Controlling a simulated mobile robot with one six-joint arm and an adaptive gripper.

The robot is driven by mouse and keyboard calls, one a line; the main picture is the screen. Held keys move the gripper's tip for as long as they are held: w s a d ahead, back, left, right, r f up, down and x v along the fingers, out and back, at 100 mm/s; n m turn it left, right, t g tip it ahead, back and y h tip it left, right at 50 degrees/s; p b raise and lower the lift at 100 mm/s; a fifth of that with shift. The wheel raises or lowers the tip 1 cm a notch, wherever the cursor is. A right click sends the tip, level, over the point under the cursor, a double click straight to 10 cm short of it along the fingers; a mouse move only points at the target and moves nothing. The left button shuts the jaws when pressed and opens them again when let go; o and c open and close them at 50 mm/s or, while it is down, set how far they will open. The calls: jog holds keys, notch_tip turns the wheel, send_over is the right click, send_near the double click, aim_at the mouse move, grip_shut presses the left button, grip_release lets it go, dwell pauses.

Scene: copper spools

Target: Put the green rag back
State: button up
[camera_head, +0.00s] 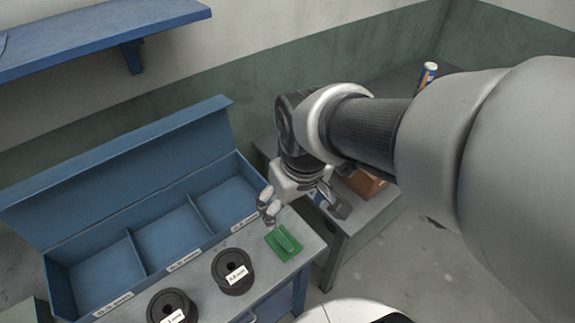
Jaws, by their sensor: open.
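The green rag (283,243) lies folded on the grey bench top (262,270), near its right end. It sits to the right of a black spool. My gripper (304,212) is above and slightly behind the rag, with its fingers spread open and nothing between them. The fingers look apart from the rag; the exact height cannot be told.
Two black labelled spools (232,271) and (171,307) stand on the bench in front of an open blue box (128,238) with three empty-looking compartments. A brown box (363,184) and a can (427,73) are behind my arm. A blue shelf (95,36) hangs upper left.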

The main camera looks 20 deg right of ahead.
jog(key=s+r+m+t, duration=0.1)
jog(key=s+r+t, duration=0.1)
jog(key=s+r, duration=0.3)
jog(key=s, duration=0.3)
jog(key=shift+s+r+m, duration=0.2)
jog(key=shift+s+m, duration=0.1)
jog(key=shift+s, duration=0.05)
